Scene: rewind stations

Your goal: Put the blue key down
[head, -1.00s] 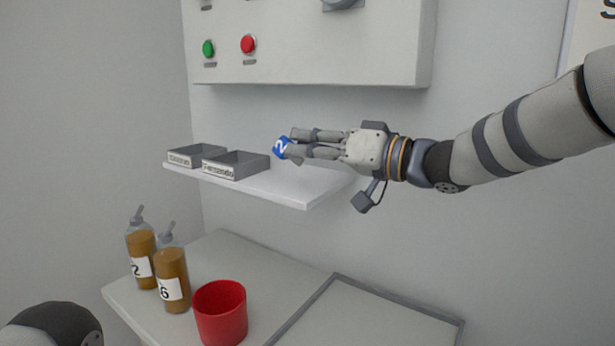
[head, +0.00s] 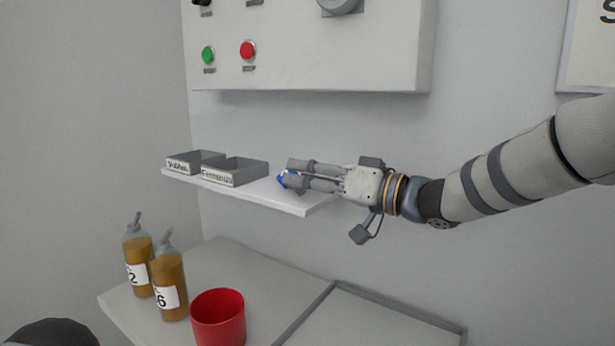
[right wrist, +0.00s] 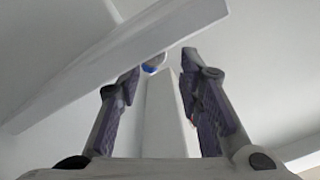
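The blue key (head: 283,181) is at the fingertips of my right gripper (head: 288,174), low over or on the white wall shelf (head: 262,192); I cannot tell if it touches the shelf. Mostly its blue edge shows, partly hidden by the fingers. In the right wrist view the key (right wrist: 154,65) is a small blue and white piece beyond the right gripper's fingertips (right wrist: 160,62). The two fingers stand apart there with a gap between them, and the key does not fill it. My left gripper is not in view.
Two grey labelled trays, a left one (head: 181,168) and a right one (head: 219,179), stand on the shelf left of the key. A button panel (head: 330,60) hangs above. Below, two brown bottles (head: 138,268) (head: 170,292) and a red cup (head: 217,325) stand on the counter (head: 262,268).

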